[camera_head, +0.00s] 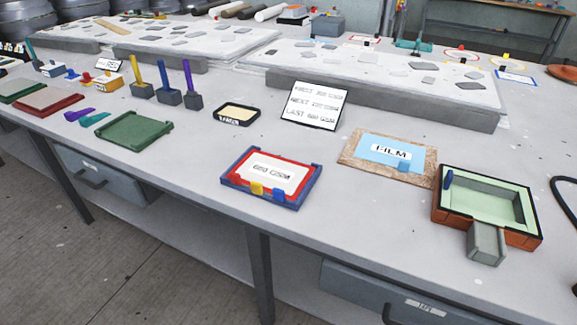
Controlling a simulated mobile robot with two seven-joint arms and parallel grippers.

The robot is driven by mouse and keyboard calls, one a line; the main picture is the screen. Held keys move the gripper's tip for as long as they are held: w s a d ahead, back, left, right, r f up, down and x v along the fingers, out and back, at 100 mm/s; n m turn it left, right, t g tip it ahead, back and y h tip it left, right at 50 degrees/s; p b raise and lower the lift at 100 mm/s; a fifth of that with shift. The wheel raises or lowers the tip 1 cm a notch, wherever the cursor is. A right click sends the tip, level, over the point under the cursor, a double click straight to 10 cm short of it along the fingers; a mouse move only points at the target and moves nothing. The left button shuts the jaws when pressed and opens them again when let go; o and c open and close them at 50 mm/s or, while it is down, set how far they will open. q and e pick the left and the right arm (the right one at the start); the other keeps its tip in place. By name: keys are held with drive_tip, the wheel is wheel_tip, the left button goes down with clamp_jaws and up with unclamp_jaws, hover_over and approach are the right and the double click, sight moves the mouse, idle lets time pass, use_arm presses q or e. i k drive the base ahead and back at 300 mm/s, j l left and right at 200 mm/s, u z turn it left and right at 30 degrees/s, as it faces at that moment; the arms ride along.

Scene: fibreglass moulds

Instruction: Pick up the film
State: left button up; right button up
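The film (378,146) is a light blue sheet with a white label reading "FILM". It lies on a brown board (349,157) right of the middle of the workbench, with a small blue tab at its lower right edge. Neither of my grippers shows in the head view.
A green-lined mould box (519,238) with a grey block stands at the right. A white text sign (313,106) stands behind. A green tray (133,130) lies left. Bare bench surrounds the front items.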

sight(403, 156)
drive_tip(key=i+j, duration=0.15)
drive_tip(key=j, duration=0.25)
drive_tip(key=i+j, duration=0.15)
drive_tip(key=j, duration=0.2)
drive_tip(key=i+j+z, duration=0.15)
drive_tip(key=j, duration=0.2)
drive_tip(key=i+j+z, duration=0.2)
drive_tip(key=k+j+z, duration=0.1)
drive_tip(key=z, duration=1.2)
